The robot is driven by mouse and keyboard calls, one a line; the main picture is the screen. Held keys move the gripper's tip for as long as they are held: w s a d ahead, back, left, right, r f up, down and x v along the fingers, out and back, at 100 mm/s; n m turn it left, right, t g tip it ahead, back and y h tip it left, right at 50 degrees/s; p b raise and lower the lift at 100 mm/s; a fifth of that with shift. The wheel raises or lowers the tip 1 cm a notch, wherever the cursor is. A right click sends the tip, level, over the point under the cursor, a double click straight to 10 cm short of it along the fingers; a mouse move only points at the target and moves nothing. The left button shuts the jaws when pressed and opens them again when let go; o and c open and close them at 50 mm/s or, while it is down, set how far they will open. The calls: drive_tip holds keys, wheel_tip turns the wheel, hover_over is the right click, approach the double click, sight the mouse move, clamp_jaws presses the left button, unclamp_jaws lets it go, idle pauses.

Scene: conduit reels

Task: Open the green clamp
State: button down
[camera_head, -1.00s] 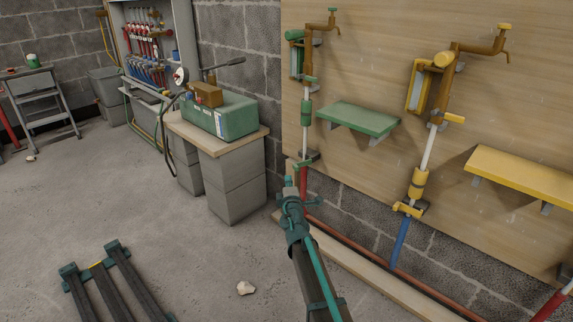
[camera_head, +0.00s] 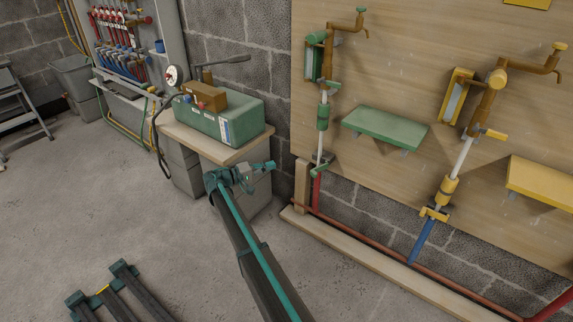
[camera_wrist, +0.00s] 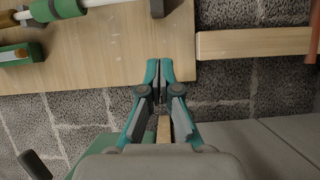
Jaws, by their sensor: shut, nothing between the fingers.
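The green clamp (camera_head: 318,168) is a small green lever with a dark bracket at the foot of the white pipe on the wooden board. A green sleeve (camera_head: 323,117) sits higher on that pipe. My gripper (camera_head: 270,166) is shut and empty, left of the clamp and apart from it, pointing right toward the wall. In the wrist view the closed fingertips (camera_wrist: 159,68) are in front of the board's edge. The green sleeve (camera_wrist: 65,8) shows at the upper left, and a dark bracket (camera_wrist: 160,8) at the top edge. Whether the clamp is open or shut I cannot tell.
A green shelf (camera_head: 385,135) sticks out right of the pipe. A bench with a green machine (camera_head: 225,120) stands left of the clamp, behind my gripper. A yellow pipe set (camera_head: 447,188) is further right. A wooden beam (camera_head: 370,262) lies along the wall's foot.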

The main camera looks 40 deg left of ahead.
drive_tip(key=w+d+h+b, duration=0.1)
drive_tip(key=w+d+b, duration=0.2)
drive_tip(key=d, duration=0.2)
drive_tip(key=w+d+m+g+h+b, duration=0.1)
drive_tip(key=w+d+b, duration=0.2)
drive_tip(key=d, duration=0.3)
drive_tip(key=shift+w+d+r, duration=0.15)
drive_tip(key=shift+w+d, duration=0.05)
drive_tip(key=shift+w, duration=0.2)
drive_tip(key=shift+s, duration=0.1)
